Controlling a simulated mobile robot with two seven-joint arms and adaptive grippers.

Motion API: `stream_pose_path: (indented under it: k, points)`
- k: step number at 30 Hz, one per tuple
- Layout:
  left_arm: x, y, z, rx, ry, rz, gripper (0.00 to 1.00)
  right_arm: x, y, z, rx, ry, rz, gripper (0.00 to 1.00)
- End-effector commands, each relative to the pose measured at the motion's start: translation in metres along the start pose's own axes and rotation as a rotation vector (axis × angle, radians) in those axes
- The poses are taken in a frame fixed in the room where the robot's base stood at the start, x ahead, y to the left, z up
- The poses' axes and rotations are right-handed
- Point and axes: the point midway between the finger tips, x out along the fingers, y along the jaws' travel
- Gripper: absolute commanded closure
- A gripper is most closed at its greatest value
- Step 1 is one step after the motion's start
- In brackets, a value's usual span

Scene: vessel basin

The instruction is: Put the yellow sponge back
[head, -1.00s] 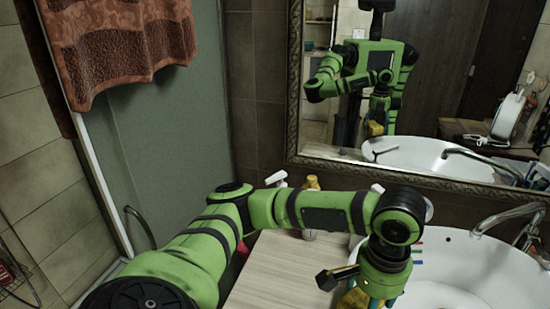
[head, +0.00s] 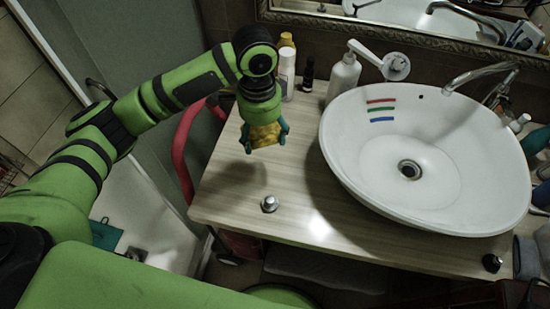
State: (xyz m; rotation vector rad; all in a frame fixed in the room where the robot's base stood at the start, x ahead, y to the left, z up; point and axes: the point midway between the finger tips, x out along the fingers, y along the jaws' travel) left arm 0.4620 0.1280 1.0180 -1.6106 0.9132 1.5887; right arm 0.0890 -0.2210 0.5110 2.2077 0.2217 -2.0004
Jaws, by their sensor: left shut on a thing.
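My left gripper (head: 265,144) comes in from the left and points down over the left part of the wooden counter. It is shut on the yellow sponge (head: 264,134), which shows between its teal fingers. The sponge seems to be held above the counter top, though its exact height is hard to tell. My right gripper is not in view.
The white basin (head: 345,160), with coloured stripes inside, stands to the right. Bottles (head: 287,70) and a white pump bottle (head: 343,76) stand at the back. A small metal knob (head: 269,204) sits near the front. The counter (head: 235,185) has bare room around it.

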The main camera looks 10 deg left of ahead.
Motion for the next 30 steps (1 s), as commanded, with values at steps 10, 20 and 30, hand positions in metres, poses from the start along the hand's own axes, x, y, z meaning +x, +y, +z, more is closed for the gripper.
stream_pose_path:
  k: [10,20,30]
  points:
    - [0.023,-0.002,-0.030,0.496,-0.017,0.005,0.52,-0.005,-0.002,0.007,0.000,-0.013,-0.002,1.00]
    - [0.073,-0.002,-0.030,0.540,-0.023,0.008,0.52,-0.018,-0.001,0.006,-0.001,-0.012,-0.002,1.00]
    - [0.113,-0.002,-0.030,0.540,-0.021,0.006,0.52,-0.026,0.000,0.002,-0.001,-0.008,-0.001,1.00]
